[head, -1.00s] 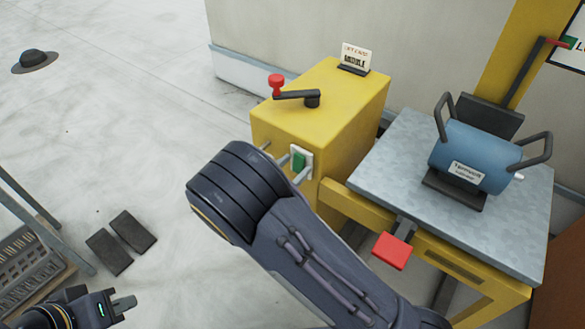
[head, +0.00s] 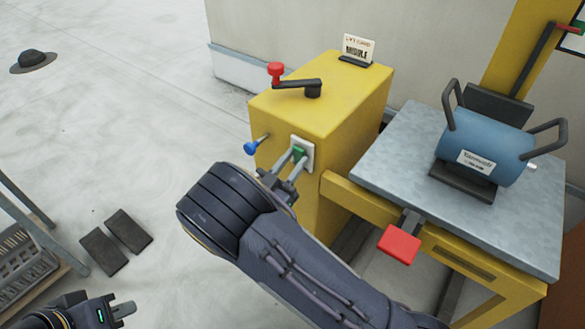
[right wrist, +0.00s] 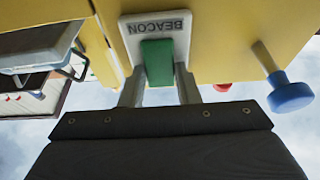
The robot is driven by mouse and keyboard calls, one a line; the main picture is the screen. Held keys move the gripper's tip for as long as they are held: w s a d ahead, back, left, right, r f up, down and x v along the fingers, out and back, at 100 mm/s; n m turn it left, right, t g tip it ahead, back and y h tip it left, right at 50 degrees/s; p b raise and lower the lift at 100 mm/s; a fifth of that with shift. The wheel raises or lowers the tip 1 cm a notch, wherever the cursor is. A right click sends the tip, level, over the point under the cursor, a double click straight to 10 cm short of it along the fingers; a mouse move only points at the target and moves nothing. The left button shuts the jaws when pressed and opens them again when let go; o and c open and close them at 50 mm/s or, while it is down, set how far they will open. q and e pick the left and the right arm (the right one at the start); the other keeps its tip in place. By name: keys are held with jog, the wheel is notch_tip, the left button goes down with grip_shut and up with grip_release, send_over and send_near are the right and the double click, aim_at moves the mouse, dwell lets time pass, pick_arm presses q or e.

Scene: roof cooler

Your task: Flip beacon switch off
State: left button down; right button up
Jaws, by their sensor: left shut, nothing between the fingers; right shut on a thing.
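The beacon switch is a green rocker (head: 299,152) on a pale plate on the side of the yellow box (head: 318,110). In the right wrist view the plate reads BEACON upside down (right wrist: 157,25), and the green rocker (right wrist: 157,62) shows between my fingers. My right gripper (head: 292,163) is at the switch with one finger on each side of the rocker, shut on it. My left gripper (head: 124,309) is shut and empty at the lower left, far from the box.
A blue knob (head: 250,147) sticks out beside the switch. A red-knobbed crank (head: 290,80) and a MIDDLE sign (head: 358,49) are on top. To the right are a metal table (head: 400,150) with a blue cylinder (head: 483,150) and a red pedal (head: 399,245).

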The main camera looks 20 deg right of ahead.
jog(key=o, duration=1)
jog(key=shift+p+v, duration=0.45)
jog(key=shift+v, duration=3.5)
